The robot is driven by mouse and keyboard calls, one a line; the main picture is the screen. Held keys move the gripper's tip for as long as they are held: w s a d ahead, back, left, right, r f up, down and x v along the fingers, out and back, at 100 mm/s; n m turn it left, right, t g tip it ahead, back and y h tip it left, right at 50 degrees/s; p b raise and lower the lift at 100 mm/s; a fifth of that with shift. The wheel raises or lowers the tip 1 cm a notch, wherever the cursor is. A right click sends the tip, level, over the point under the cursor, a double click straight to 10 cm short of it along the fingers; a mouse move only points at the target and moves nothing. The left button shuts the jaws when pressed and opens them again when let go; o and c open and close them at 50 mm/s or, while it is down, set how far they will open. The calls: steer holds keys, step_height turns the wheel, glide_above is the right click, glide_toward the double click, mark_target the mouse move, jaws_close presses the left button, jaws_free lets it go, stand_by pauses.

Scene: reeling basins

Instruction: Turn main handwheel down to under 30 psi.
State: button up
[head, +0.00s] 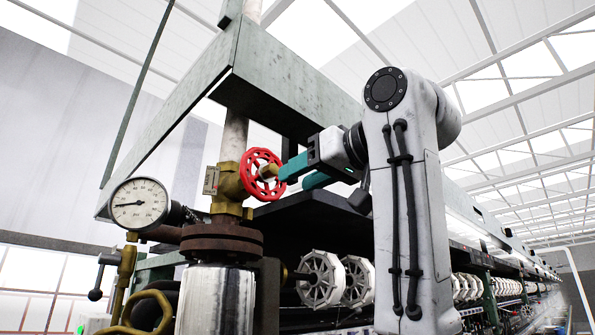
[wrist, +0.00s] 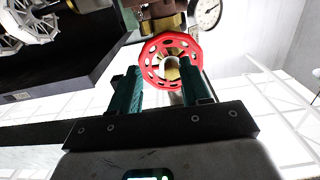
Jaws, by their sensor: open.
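The main handwheel (head: 264,174) is a red spoked wheel on a brass valve (head: 229,184) on the vertical pipe. My gripper (head: 284,176) reaches it from the right, with teal fingers. In the wrist view the red handwheel (wrist: 170,62) lies just ahead of and between the open fingers of my gripper (wrist: 162,78). I cannot tell whether the fingers touch the rim. A round white pressure gauge (head: 139,204) stands left of the valve. Its needle points left, slightly below level; the numbers are too small to read surely. The gauge (wrist: 206,12) is cut off in the wrist view.
A green steel beam (head: 262,83) runs above the handwheel. A dark shelf (head: 310,207) lies below my gripper, with several white reels (head: 322,279) under it. A brass lever valve (head: 125,270) and a brown flange (head: 222,240) stand at lower left.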

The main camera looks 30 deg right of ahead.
mark_target(275, 169)
steer(key=w+a+r+p, duration=0.2)
steer(key=w, duration=0.1)
steer(key=w+r+p, duration=0.1)
steer(key=w, duration=0.1)
steer(key=shift+a, duration=0.4)
steer(key=shift+c, duration=0.4)
jaws_close()
steer(key=n, duration=1.2)
steer(key=shift+o, duration=0.4)
jaws_free()
